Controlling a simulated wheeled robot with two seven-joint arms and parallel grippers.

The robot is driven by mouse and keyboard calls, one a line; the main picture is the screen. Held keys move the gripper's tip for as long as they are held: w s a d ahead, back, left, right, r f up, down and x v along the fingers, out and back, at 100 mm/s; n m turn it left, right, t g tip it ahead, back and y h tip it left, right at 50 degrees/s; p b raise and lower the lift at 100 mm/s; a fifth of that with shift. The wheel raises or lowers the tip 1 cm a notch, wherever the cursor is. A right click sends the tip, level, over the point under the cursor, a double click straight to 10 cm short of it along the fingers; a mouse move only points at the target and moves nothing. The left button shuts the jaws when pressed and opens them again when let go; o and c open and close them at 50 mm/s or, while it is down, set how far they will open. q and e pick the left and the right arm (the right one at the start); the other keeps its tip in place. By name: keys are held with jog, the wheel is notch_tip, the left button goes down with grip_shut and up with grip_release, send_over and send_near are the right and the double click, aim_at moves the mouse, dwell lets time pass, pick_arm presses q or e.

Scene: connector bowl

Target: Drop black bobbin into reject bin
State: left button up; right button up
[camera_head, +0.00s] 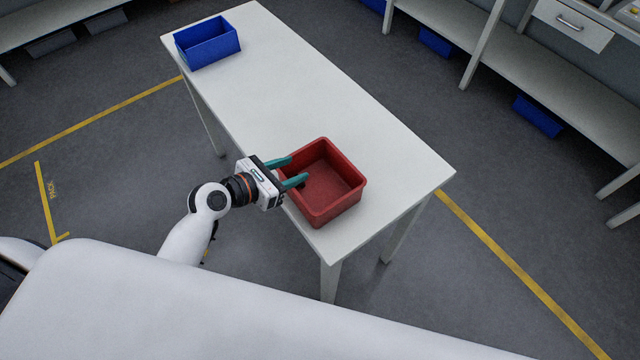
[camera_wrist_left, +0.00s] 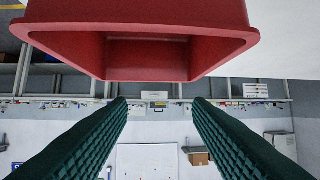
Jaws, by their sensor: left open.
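A red open bin (camera_head: 348,203), the likely reject bin, stands near the front end of the white table. My left gripper (camera_head: 298,169) reaches in from the left. Its two teal fingers are apart, with their tips over the bin's left side. In the left wrist view the fingers (camera_wrist_left: 160,100) are spread with nothing between them, and the red bin (camera_wrist_left: 145,18) fills the top. A small dark patch (camera_head: 301,184) shows beside the lower fingertip, at the bin's inside; I cannot tell whether it is the black bobbin. My right gripper is not in view.
A blue bin (camera_head: 208,54) stands at the table's far left corner. The middle of the white table (camera_head: 290,90) is clear. Shelving (camera_head: 540,95) with blue bins below runs along the right. Yellow lines mark the grey floor.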

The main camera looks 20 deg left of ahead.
pick_arm(q)
jog(key=v, duration=0.8)
jog(key=shift+b, duration=0.35)
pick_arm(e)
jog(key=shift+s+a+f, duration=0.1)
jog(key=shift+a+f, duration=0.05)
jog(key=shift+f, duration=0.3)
pick_arm(q)
jog(key=shift+f, duration=0.1)
